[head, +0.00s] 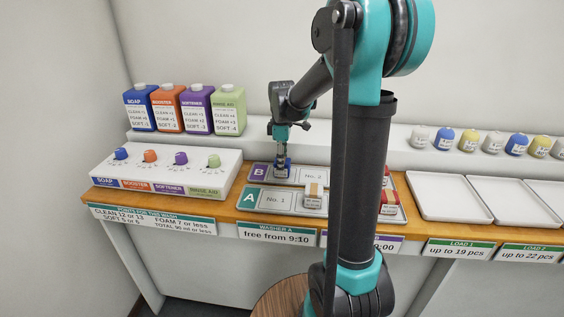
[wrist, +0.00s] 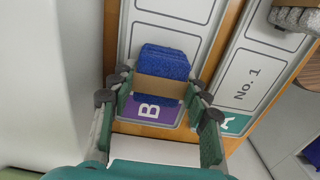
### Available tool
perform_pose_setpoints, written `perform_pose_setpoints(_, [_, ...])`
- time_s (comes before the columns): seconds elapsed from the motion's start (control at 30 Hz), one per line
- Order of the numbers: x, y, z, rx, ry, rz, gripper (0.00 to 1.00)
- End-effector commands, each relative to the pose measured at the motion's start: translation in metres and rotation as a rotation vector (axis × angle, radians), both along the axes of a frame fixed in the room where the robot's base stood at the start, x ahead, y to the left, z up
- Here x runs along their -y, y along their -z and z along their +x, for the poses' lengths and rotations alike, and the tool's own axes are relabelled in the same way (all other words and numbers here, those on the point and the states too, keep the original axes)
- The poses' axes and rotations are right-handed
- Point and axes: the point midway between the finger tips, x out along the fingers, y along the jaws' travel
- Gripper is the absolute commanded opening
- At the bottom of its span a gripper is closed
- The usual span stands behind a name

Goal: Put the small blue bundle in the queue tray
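The small blue bundle (wrist: 165,62), a folded blue cloth with a tan band, is at the purple B end of a tray marked No. 2. In the head view the bundle (head: 282,163) shows just under my gripper (head: 282,150). In the wrist view my gripper (wrist: 158,82) has one finger on each side of the bundle, close against the band, and seems shut on it. The B tray (head: 312,177) lies behind the A tray (head: 276,201), marked No. 1. I cannot tell whether the bundle touches the tray. No label reading queue is legible.
A pale bundle (head: 313,196) sits on the A tray and red bundles (head: 390,203) show right of my arm. White trays (head: 450,197) at the right look empty. A dispenser box with coloured knobs (head: 165,170) stands left. Bottles (head: 184,109) and small jars (head: 469,140) line the back ledge.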

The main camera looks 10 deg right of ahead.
Motion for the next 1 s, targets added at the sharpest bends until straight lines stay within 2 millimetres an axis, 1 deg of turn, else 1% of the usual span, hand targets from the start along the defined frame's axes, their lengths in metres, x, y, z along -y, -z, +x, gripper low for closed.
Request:
perform_pose_setpoints(0.03, [0.0, 0.0, 0.0, 0.0, 0.0, 0.0, 0.53])
perform_pose_setpoints(0.13, [0.0, 0.0, 0.0, 0.0, 0.0, 0.0, 0.65])
perform_pose_setpoints(0.17, [0.0, 0.0, 0.0, 0.0, 0.0, 0.0, 0.67])
perform_pose_setpoints(0.43, [0.0, -0.001, 0.0, 0.0, 0.0, 0.0, 0.67])
perform_pose_setpoints(0.57, [0.0, -0.008, 0.0, 0.0, 0.0, 0.0, 0.67])
perform_pose_setpoints(0.67, [0.0, -0.021, 0.0, 0.0, 0.0, 0.0, 0.67])
perform_pose_setpoints(1.0, [0.0, -0.089, 0.0, 0.0, 0.0, 0.0, 0.67])
